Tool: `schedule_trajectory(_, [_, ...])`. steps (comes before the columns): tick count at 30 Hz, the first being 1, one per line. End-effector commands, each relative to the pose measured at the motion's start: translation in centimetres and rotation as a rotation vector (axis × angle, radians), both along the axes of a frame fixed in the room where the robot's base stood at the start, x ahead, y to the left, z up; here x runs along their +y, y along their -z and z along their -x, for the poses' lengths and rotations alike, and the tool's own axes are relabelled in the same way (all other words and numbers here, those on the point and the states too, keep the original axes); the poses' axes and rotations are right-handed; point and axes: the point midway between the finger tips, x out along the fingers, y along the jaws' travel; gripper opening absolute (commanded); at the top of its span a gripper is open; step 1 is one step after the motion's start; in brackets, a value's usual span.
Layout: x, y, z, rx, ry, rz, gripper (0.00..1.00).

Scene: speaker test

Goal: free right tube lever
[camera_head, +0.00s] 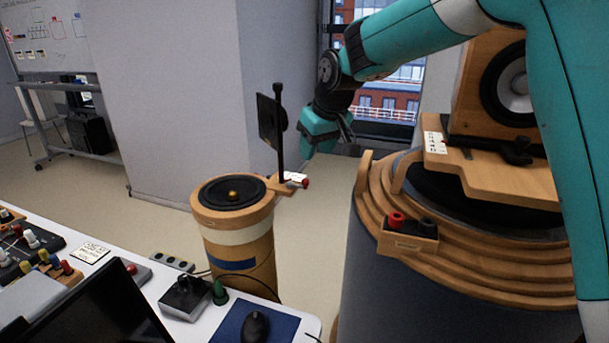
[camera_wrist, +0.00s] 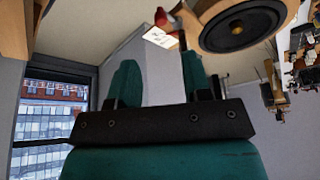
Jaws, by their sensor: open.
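A wooden speaker tube (camera_head: 238,240) stands upright on the floor. Its black round top has a brass-coloured dome, and the top also shows in the wrist view (camera_wrist: 238,27). A lever with a red tip (camera_head: 305,183) sticks out on the right of its rim beside a white label. The red tip shows in the wrist view (camera_wrist: 160,17) beyond the fingertips. My gripper (camera_head: 325,143) is above and a little right of the lever, apart from it. In the wrist view my two teal fingers (camera_wrist: 160,75) are spread with nothing between them.
A thin black post (camera_head: 280,130) with a dark plate rises from the tube's rim, left of my gripper. A stepped wooden pedestal (camera_head: 450,265) with a speaker box (camera_head: 480,95) stands at right. A white table (camera_head: 140,255) with devices is at front left. Floor shows between tube and pedestal.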

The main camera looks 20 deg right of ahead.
Motion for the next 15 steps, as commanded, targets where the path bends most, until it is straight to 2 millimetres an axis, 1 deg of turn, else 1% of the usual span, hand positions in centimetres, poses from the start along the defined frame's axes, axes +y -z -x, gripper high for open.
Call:
schedule_trajectory(1, [0.2, 1.2, -0.4, 0.006, -0.001, 0.001, 0.45])
schedule_trajectory(6, [0.8, 4.7, -1.8, 0.005, -0.002, 0.001, 0.45])
schedule_trajectory(12, [1.4, 7.8, -3.0, 0.002, -0.005, 0.001, 0.45])
schedule_trajectory(15, [1.5, 8.7, -3.4, 0.000, -0.005, 0.000, 0.45])
